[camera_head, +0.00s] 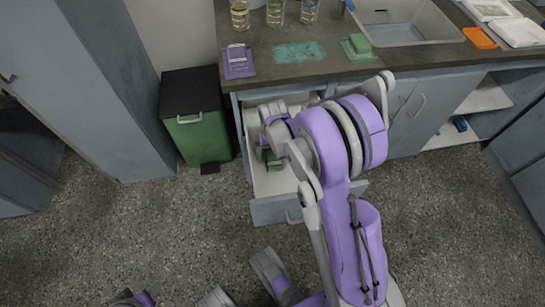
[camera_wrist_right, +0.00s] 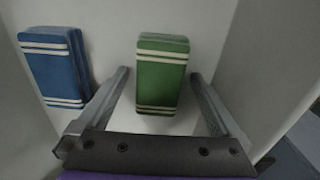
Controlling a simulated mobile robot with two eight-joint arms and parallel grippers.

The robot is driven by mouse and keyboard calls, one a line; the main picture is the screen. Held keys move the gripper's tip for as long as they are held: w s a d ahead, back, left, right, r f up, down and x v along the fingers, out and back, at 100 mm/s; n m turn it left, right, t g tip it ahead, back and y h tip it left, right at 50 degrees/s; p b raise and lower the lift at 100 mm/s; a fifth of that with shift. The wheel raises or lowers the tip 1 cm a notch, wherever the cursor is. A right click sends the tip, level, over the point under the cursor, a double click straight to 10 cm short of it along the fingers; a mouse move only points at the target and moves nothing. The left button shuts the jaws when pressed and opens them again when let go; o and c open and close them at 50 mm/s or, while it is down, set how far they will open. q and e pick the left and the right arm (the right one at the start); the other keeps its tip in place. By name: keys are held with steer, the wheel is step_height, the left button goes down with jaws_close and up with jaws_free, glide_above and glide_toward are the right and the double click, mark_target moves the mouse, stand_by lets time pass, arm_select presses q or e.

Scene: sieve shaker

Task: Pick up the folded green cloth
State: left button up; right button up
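The folded green cloth (camera_wrist_right: 162,75) has white stripes near both ends and lies on the white floor of the open drawer (camera_head: 280,212). In the head view a small part of the green cloth (camera_head: 273,161) shows beneath my right gripper (camera_head: 269,147). In the right wrist view my right gripper (camera_wrist_right: 161,78) is open, with one finger on each side of the cloth and a gap on both sides. Grey and purple parts of mine show at the lower edge of the head view, but the state of my left gripper cannot be made out.
A folded blue cloth (camera_wrist_right: 55,67) with white stripes lies left of the green one, beside the left finger. Drawer walls stand close around. A green bin (camera_head: 203,138) stands left.

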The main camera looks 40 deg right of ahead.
mark_target(273, 155)
steer(key=c, duration=1.4)
steer(key=shift+o, duration=0.2)
step_height(273, 155, up, 10)
steer(key=p, duration=0.2)
steer(key=shift+p, duration=0.35)
